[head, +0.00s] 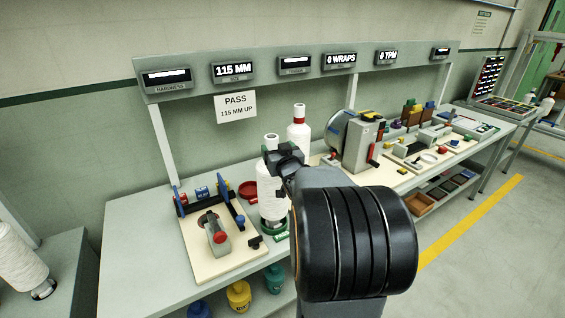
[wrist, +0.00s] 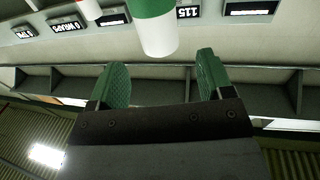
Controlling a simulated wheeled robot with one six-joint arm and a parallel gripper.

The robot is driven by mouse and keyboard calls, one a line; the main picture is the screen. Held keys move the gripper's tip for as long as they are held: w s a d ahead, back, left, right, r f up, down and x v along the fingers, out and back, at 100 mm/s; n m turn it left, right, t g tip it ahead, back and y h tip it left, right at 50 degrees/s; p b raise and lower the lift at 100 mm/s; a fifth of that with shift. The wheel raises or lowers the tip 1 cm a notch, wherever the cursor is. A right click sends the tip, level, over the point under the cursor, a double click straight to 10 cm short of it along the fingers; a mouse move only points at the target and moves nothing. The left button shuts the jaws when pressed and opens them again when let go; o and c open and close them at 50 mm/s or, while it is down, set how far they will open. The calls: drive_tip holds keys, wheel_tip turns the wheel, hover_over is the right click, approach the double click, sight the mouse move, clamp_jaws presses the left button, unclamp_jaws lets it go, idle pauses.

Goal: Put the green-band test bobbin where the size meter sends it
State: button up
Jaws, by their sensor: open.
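The white bobbin (head: 268,190) stands upright at the front of the bench, partly hidden by my gripper (head: 282,157). In the wrist view a white tube end with a green band (wrist: 155,12) shows just past the open fingers (wrist: 160,72), lined up with the gap between them. In the head view its band is hidden behind my gripper. My gripper is open and empty; I cannot tell whether it touches the bobbin. The size display (head: 232,71) reads 115 MM. A sign (head: 236,107) below it reads PASS, 115 MM UP.
A red-band bobbin (head: 299,132) stands just behind. A measuring fixture (head: 215,235) on a cream board is at left, with a red dish (head: 248,190) beside it. A grey machine (head: 358,143) stands to the right. Coloured pots (head: 238,296) sit under the bench.

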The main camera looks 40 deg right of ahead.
drive_tip(key=s+a+f+n+g+y, duration=0.1)
drive_tip(key=s+a+f+g+y, duration=0.1)
drive_tip(key=s+a, duration=0.4)
drive_tip(key=s+a+f+n+g+y, duration=0.1)
drive_tip(key=s+a+f+g, duration=0.3)
drive_tip(key=a, duration=0.6)
drive_tip(key=s+a+f+n+g+y, duration=0.1)
drive_tip(key=s+a+f+g+y, duration=0.1)
drive_tip(key=s+a+f+g, duration=0.2)
drive_tip(key=s+a+g, duration=0.2)
drive_tip(key=s+a, duration=0.2)
drive_tip(key=s, duration=0.1)
drive_tip(key=shift+a+n+y+b, duration=0.4)
